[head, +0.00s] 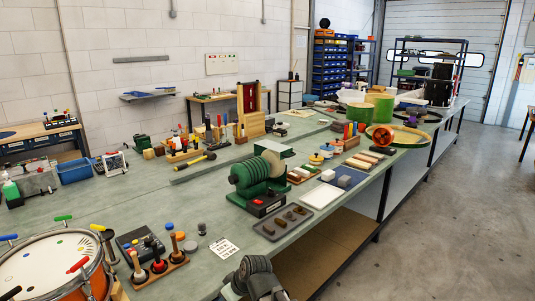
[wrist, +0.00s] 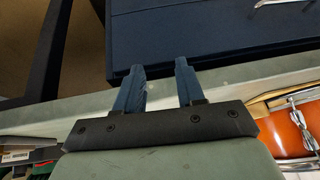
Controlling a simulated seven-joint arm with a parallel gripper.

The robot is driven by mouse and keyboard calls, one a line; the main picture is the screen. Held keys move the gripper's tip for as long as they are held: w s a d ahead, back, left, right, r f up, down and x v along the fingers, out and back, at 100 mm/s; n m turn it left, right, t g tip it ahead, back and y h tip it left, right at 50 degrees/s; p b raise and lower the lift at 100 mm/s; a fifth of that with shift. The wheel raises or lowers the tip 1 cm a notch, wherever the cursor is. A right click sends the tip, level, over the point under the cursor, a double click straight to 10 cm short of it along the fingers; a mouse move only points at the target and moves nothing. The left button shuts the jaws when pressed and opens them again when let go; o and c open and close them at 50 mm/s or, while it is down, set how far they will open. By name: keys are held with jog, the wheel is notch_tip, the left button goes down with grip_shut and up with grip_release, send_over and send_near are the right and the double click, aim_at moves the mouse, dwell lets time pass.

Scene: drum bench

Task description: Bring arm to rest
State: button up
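My gripper (wrist: 159,65) shows in the wrist view with its two blue-grey fingers apart. Nothing is between them. The fingers point toward the edge of a pale green bench top (wrist: 250,78) and a dark blue drawer unit (wrist: 200,35) beyond it. I cannot tell how far the fingertips are from either. In the head view a dark, rounded part of my arm shows at the bottom edge, in front of the bench (head: 225,215). The gripper's fingers cannot be made out there.
An orange drum (head: 62,267) stands at the bench's near left; an orange drum side (wrist: 285,130) also shows in the wrist view. A wooden rack of mallets (head: 160,270), a green stepped machine (head: 255,178) and a dark tray (head: 283,222) stand nearby.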

jog(key=s+d+f+m+g+h, duration=0.1)
jog(key=s+d+f+m, duration=0.15)
jog(key=d+f, duration=0.5)
jog(key=s+d+f+m+g+h, duration=0.15)
jog(key=s+d+f, duration=0.25)
jog(key=f, duration=0.6)
jog(key=s+d+f+m+g+h, duration=0.1)
jog(key=s+d+f+g, duration=0.1)
jog(key=s+d+f, duration=0.35)
jog(key=s+d+f+m+g, duration=0.1)
jog(key=s+d+f, duration=0.3)
jog(key=s+f, duration=0.2)
jog(key=s+d+f+m+g+h, duration=0.1)
jog(key=s+d+f+m+g, duration=0.1)
jog(key=s+f, duration=0.3)
jog(key=s+d+f+m+g, duration=0.2)
jog(key=s+d+f, duration=0.3)
jog(key=s, duration=0.5)
jog(key=shift+s+d+f+h, duration=0.35)
jog(key=shift+f, duration=0.5)
jog(key=shift+c, duration=0.2)
